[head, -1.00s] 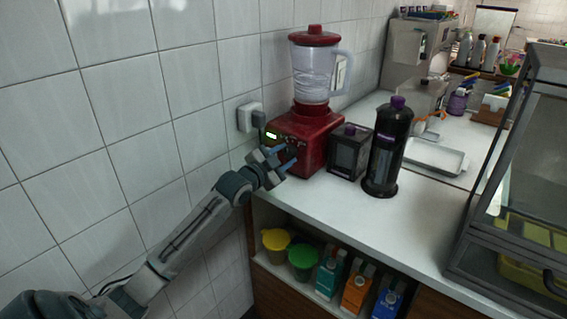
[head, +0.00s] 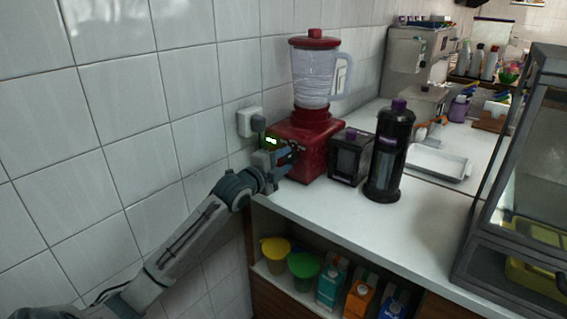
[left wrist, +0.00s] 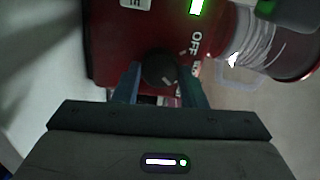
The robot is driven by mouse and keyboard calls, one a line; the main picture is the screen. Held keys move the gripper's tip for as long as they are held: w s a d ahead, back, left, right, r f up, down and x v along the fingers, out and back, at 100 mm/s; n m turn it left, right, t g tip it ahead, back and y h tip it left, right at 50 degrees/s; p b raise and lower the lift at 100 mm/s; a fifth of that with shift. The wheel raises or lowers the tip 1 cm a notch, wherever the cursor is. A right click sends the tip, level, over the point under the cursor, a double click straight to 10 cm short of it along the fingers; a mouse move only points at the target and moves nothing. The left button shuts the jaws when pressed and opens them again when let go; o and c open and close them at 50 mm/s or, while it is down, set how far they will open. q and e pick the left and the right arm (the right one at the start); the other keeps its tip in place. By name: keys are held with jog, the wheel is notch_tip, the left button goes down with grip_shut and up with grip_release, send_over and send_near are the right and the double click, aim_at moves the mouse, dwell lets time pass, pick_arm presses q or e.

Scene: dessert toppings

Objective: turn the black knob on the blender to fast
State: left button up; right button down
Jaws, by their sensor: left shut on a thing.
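The red blender (head: 318,141) with its clear jug and red lid stands on the white counter, near the tiled wall. A lit green display shows on its front. My left gripper (head: 287,159) is at the blender's front face. In the left wrist view the black knob (left wrist: 158,68) sits between the two fingertips of my left gripper (left wrist: 158,84), which is shut on it. The word OFF is printed on the red face beside the knob. A light mark shows on the knob. My right gripper is in neither view.
A black square container (head: 349,156) and a tall black bottle (head: 389,150) with a purple top stand right of the blender. A grey-framed glass case (head: 520,150) is at the far right. Cups and cartons fill the shelf (head: 262,272) below.

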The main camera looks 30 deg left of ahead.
pick_arm(q)
jog(key=shift+f, duration=0.1)
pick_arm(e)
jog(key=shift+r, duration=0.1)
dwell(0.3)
pick_arm(q)
jog(key=o, duration=1)
jog(key=shift+s, duration=0.15)
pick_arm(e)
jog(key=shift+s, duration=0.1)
